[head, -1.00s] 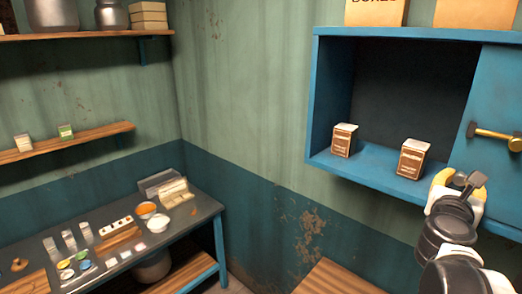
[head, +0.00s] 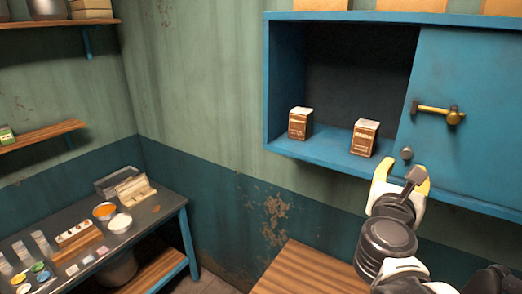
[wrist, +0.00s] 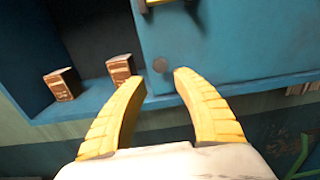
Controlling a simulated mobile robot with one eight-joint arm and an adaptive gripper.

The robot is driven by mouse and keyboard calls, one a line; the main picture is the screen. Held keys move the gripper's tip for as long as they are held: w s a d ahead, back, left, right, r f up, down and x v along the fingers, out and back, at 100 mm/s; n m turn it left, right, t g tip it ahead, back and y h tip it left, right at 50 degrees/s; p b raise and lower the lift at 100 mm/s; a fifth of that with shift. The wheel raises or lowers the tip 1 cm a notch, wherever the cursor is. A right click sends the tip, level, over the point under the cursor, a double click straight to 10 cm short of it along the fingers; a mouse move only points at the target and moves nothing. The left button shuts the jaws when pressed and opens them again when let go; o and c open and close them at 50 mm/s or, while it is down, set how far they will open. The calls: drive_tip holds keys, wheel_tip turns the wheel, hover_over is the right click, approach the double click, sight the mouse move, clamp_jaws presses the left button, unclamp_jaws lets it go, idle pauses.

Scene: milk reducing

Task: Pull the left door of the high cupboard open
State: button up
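The high blue cupboard (head: 285,148) hangs on the wall. Its left part is an open compartment with a dark inside. A flat blue door (head: 480,110) covers the part to the right. The door bears a brass handle (head: 438,112) and, lower near its left edge, a small round grey knob (head: 406,153). My gripper (head: 402,168) is open and empty, just below the knob in the head view. In the wrist view the knob (wrist: 160,65) shows beyond the gap between the yellow fingertips (wrist: 162,80). No contact can be made out. The handle is cut off at the top there.
Two brown cartons (head: 300,123) (head: 365,137) stand in the open compartment, left of my gripper. Boxes (head: 412,5) sit on top of the cupboard. A wooden surface (head: 305,268) lies below. A workbench (head: 165,208) with small items stands at the left.

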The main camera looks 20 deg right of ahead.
drive_tip(key=shift+v, duration=1.45)
